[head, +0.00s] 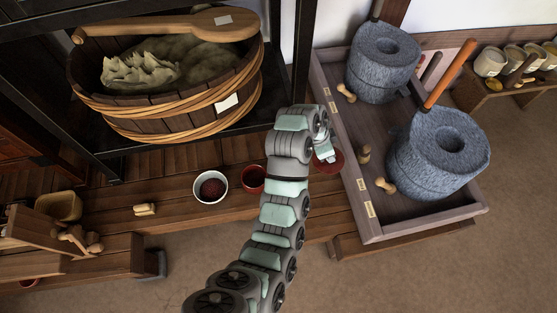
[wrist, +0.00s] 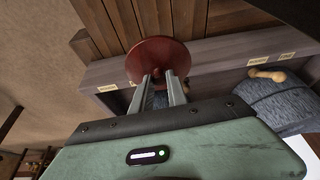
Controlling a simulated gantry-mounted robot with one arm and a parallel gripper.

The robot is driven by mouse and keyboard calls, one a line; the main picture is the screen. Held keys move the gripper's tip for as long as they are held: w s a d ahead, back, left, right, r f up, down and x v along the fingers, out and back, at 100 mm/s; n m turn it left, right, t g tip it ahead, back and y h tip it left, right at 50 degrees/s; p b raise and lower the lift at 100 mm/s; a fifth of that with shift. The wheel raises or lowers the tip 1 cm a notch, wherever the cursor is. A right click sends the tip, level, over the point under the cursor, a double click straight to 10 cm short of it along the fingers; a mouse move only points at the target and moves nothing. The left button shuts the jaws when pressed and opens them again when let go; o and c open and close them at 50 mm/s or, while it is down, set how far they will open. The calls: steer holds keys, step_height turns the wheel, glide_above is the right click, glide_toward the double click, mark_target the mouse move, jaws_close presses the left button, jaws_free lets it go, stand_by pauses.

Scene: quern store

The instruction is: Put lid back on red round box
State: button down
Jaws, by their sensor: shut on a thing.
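My gripper (head: 328,157) is shut on a dark red round lid (head: 336,164), near the left wall of the grey wooden tray. My arm partly covers the box's right side. The box does not show in the wrist view.
A white bowl (head: 210,188) with dark red contents stands just left of the box. The grey tray (head: 352,205) holds stone querns (head: 438,153) and wooden pegs at right. A large wooden tub (head: 170,110) stands behind. The bench (head: 110,190) has bare boards at left.

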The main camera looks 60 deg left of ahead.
steer(key=s+a+f+b, duration=0.1)
steer(key=s+a+f, duration=0.3)
steer(key=s+a, duration=0.5)
steer(key=s+a+f+b, duration=0.1)
steer(key=s+a+f, duration=0.45)
steer(key=s, duration=0.65)
steer(key=shift+a+f+b, duration=0.2)
steer(key=shift+f+b, duration=0.7)
steer(key=shift+f, duration=0.5)
steer(key=shift+a+f+b, duration=0.2)
steer(key=shift+f+b, duration=0.65)
steer(key=shift+f, duration=0.5)
steer(key=shift+f, duration=0.15)
steer(key=c, duration=1.2)
jaws_free()
steer(key=shift+c, duration=0.2)
steer(key=shift+o, duration=0.6)
